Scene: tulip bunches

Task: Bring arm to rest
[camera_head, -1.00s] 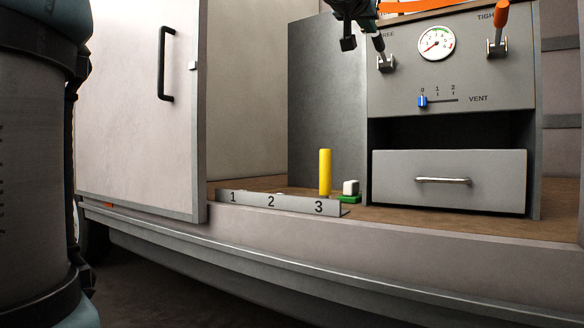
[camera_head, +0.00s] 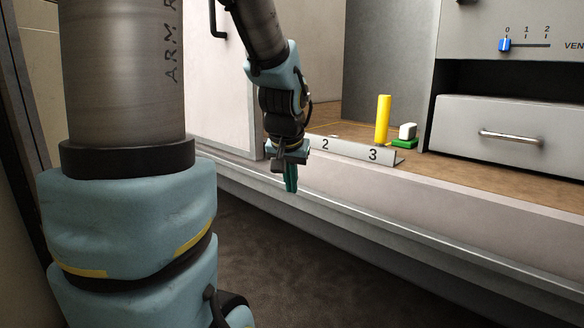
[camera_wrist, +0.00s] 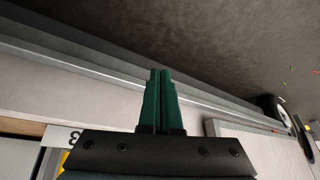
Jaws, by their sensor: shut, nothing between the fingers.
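My gripper (camera_head: 290,178) hangs pointing down in front of the van-like bay's lower edge, clear of everything on its floor. Its green fingers are shut together with nothing between them. They also show closed in the wrist view (camera_wrist: 160,100), over the ledge and dark ground. My arm comes down from the top of the head view, bent at the wrist.
A numbered plate (camera_head: 352,150) stands at the bay's front edge, its left end hidden behind my gripper. Behind it are a yellow cylinder (camera_head: 383,119), a white block (camera_head: 407,131) and a green block (camera_head: 404,143). A grey drawer (camera_head: 490,134) is shut. The dark ground (camera_head: 320,270) is clear.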

